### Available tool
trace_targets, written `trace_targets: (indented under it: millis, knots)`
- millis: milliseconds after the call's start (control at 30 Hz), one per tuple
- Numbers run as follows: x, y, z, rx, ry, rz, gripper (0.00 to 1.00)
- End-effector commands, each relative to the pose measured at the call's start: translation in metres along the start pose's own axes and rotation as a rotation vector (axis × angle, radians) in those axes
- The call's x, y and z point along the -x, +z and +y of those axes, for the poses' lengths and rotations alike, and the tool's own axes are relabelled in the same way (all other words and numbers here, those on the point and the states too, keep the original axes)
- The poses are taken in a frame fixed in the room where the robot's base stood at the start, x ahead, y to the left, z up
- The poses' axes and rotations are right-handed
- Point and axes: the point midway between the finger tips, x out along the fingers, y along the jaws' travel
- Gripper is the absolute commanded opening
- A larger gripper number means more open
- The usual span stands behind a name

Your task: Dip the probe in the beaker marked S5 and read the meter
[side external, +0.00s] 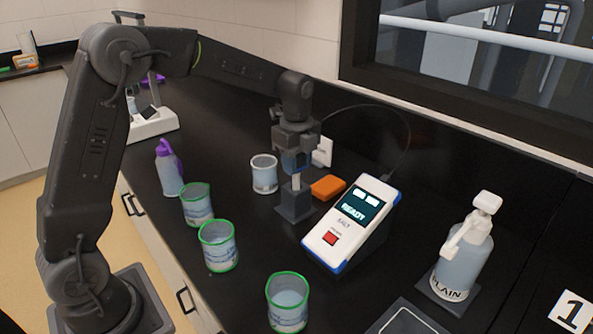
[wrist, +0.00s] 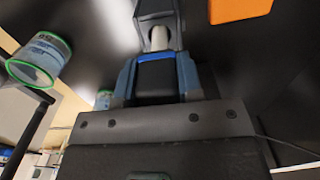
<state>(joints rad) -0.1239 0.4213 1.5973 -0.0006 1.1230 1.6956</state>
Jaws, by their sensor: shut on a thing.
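My gripper (side external: 293,168) is shut on the probe (side external: 296,183), whose pale shaft stands upright in a dark block-shaped holder (side external: 294,206). In the wrist view, the blue fingers (wrist: 160,78) close around the probe's black handle (wrist: 158,76), and the shaft reaches into the holder (wrist: 157,12). Three green-rimmed beakers stand to the left and front: back (side external: 197,205), middle (side external: 219,246) and front (side external: 288,303). A pale-rimmed beaker (side external: 264,174) stands just left of my gripper. I cannot read which is S5. The meter (side external: 349,224) shows READY above the word SALT.
An orange block (side external: 328,187) lies beside the holder. A purple-capped bottle (side external: 169,169) stands at the left edge. A cable runs behind the meter.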

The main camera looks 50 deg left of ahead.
Motion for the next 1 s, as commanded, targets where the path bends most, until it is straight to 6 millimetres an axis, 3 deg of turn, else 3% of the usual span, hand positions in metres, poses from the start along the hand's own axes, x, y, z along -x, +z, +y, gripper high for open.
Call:
trace_targets:
  millis: [300, 467, 567, 767, 1000]
  knots:
    - [0.062, 0.000, -0.001, 0.000, -0.006, -0.001, 0.13]
    - [0.084, 0.003, 0.001, 0.006, -0.003, -0.001, 0.13]
    - [0.095, 0.015, 0.011, 0.029, -0.003, -0.001, 0.13]
    - [0.115, 0.067, 0.062, 0.140, -0.004, -0.001, 0.13]
    - [0.128, 0.116, 0.145, 0.296, -0.004, -0.002, 0.13]
